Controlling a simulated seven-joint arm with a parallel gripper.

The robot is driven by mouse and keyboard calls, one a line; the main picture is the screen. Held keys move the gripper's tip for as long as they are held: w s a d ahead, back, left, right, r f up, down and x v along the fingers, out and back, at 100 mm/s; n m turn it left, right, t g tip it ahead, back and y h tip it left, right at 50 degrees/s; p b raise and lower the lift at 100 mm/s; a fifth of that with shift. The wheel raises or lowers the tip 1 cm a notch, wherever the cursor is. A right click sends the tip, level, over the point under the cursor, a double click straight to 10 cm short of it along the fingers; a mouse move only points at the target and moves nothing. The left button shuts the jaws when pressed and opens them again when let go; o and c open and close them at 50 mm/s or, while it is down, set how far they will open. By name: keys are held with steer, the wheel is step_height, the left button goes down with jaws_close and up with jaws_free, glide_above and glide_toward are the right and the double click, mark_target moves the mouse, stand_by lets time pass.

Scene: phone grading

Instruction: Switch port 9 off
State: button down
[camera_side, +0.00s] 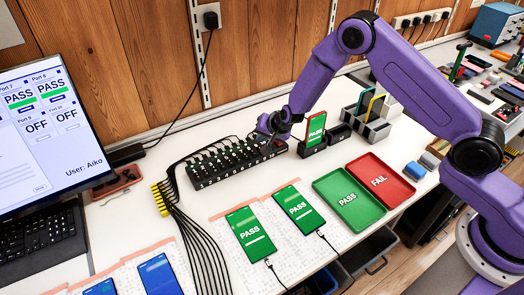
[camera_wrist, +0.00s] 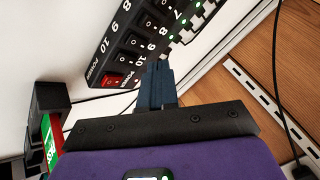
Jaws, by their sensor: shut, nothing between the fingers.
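The black port hub (camera_side: 235,163) lies on the bench with rows of small switches and plugged cables. In the wrist view the hub (camera_wrist: 112,48) shows labels 8, 9 and 10 and a red power switch (camera_wrist: 116,80) at its near end. My gripper (camera_wrist: 160,66) is shut and empty. Its fingertips appear close to the hub's end, near the labels 9 and 10; whether they touch is unclear. In the side view my gripper (camera_side: 268,134) is over the hub's right end. The monitor (camera_side: 45,120) reads PASS for port 7 and OFF for port 9.
Phones reading PASS (camera_side: 250,233) lie on the mat in front. A green PASS tray (camera_side: 348,200) and a red FAIL tray (camera_side: 380,180) lie to the right. A phone stands in a black stand (camera_side: 313,148) just right of my gripper. Black cables (camera_side: 200,235) run off the hub's left.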

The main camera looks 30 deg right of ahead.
steer(key=shift+w+r, duration=0.2)
steer(key=shift+r, duration=1.3)
steer(key=s+a+r+n+g+y, duration=0.1)
steer(key=s+a+r+n+g, duration=0.15)
steer(key=s+r+n, duration=0.55)
steer(key=s+a+r+n+g+y, duration=0.2)
steer(key=s+a+r, duration=0.25)
steer(key=s, duration=0.85)
steer(key=s+d+r+n+g+h, duration=0.1)
steer(key=s+d+r+n, duration=0.2)
steer(key=s+d+n, duration=0.2)
steer(key=s+d+r+n+g+h, duration=0.2)
steer(key=s+d+n, duration=0.3)
steer(key=s+d, duration=0.7)
steer(key=s+r, duration=0.1)
steer(key=s, duration=0.6)
steer(key=shift+s+r+n+h, duration=0.15)
steer(key=shift+s+n+h, duration=0.15)
